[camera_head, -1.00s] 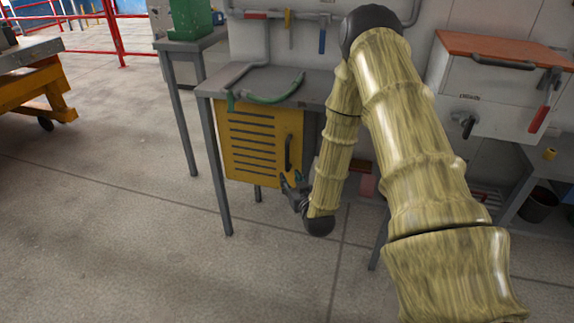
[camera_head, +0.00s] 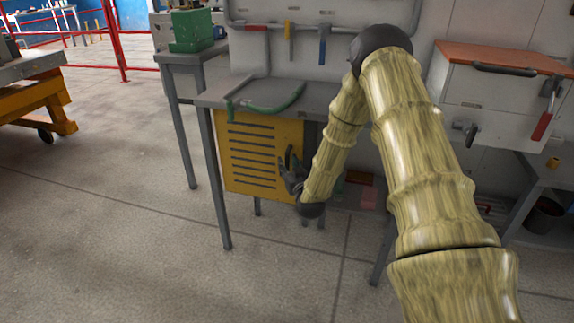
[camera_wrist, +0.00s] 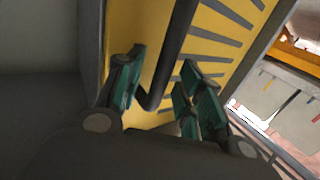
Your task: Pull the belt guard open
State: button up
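The belt guard (camera_head: 252,150) is a yellow slotted panel below the grey bench top. It looks closed in the head view. Its black upright bar handle (camera_head: 289,156) is near the panel's right edge. My gripper (camera_head: 287,174) is at the lower part of this handle. In the wrist view, my open gripper (camera_wrist: 163,68) has a green-padded finger left of the handle (camera_wrist: 174,50) and two fingers to its right. The handle's lower bend lies between them, with gaps visible at the sides.
A red-topped cabinet (camera_head: 495,92) is at right, and a yellow cart (camera_head: 38,102) at far left. The floor in front is clear.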

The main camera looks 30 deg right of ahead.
jog(key=shift+w+d, duration=0.2)
jog(key=shift+w, duration=0.45)
jog(key=shift+c, duration=0.3)
grip_shut()
jog(key=shift+a, duration=0.15)
